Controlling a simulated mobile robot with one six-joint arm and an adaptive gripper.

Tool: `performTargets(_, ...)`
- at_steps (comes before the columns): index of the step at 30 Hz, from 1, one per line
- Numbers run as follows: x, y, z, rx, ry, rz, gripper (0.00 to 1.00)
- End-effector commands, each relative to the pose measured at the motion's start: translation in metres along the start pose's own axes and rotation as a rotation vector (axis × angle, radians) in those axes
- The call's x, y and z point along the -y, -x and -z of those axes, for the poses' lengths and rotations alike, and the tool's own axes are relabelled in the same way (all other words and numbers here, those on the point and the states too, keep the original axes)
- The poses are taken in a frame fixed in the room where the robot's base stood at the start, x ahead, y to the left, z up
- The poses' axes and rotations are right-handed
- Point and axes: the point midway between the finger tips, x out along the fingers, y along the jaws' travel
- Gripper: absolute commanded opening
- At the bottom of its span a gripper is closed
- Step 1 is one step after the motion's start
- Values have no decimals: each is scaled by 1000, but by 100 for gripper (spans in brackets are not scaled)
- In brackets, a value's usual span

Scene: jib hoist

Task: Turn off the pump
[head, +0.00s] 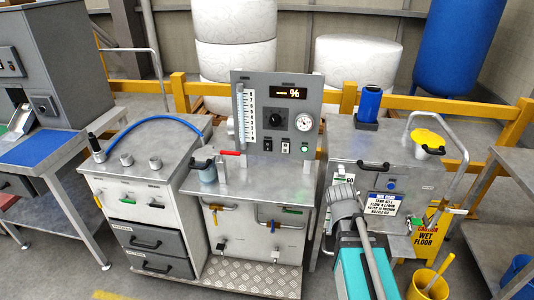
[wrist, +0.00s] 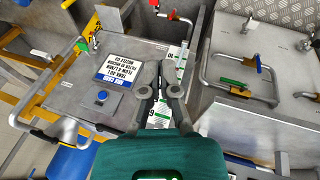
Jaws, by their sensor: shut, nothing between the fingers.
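The grey control panel (head: 277,115) stands on the middle cabinet. It carries a lit display, a black knob (head: 275,119), a round gauge (head: 305,122), two small rocker switches (head: 268,145) and a green button (head: 305,148). I cannot read which control belongs to the pump. My gripper (wrist: 159,68) is shut and empty, in front of the right cabinet's face; the head view shows only its back. That face has a blue button (wrist: 102,96) and a printed sign (wrist: 120,69), left of my fingers in the wrist view.
A red lever (head: 230,153) and a grey cup (head: 206,169) are on the middle cabinet's top. Pipes with coloured valve handles (head: 265,209) run along its front. A yellow wet floor sign (head: 428,230) and yellow bucket (head: 428,284) stand at right. A yellow rail (head: 450,98) runs behind.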

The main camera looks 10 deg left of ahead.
Motion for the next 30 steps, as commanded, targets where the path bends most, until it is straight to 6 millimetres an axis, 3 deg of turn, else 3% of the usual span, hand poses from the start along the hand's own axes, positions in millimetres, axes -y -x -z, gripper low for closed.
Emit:
performTargets(1, 4, -9, 11, -35, 18, -44, 0)
performTargets(7, 8, -15, 52, -180, 94, -214, 0)
performTargets(17, 37, -6, 120, -440, 255, -465, 0)
performTargets(23, 68, 9, 158, -604, 374, -600, 0)
performTargets(30, 121, 32, 196, -800, 536, -743, 0)
